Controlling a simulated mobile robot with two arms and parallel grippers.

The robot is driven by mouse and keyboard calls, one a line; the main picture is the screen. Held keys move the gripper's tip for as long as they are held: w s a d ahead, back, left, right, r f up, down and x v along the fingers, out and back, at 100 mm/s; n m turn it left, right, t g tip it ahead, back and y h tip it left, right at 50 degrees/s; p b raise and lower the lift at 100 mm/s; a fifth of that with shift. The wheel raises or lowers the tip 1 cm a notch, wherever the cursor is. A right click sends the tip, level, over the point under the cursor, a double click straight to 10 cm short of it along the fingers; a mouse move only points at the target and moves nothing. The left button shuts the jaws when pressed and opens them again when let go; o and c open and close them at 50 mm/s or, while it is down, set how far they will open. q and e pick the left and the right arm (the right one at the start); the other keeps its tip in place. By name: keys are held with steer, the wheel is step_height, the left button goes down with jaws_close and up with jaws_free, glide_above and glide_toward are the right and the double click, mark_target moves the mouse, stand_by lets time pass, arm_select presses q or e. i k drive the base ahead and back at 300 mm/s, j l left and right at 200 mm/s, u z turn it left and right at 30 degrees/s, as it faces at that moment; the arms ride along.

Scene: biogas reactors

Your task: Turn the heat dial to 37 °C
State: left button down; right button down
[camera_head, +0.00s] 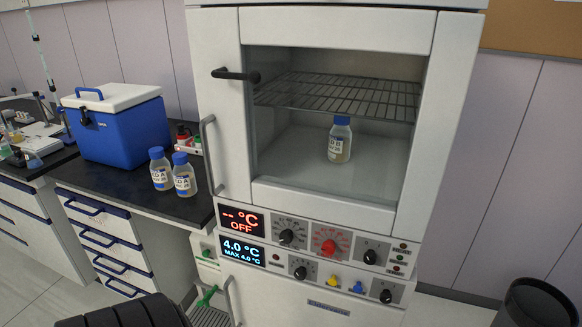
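The incubator cabinet (457,60) stands in the middle, with a control panel below its glass door. Its upper display (241,220) reads "-- °C OFF" in red. To the right of it are a black knob (287,237) on a grey scale, a red dial (329,246) and another black knob (370,256). The scale marks are too small to read, and I cannot tell for sure which one is the heat dial. A lower blue display (241,250) reads "4.0 °C, MAX 4.0 °C". Neither of my grippers is in view.
One bottle (340,140) stands inside the cabinet below a wire rack (340,97). Two bottles (160,168) (184,175) and a blue cooler box (120,130) stand on the dark bench (120,186) at left. A black bin (537,305) is at bottom right.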

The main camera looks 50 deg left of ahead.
mark_target(286, 236)
steer(key=u, duration=1.45)
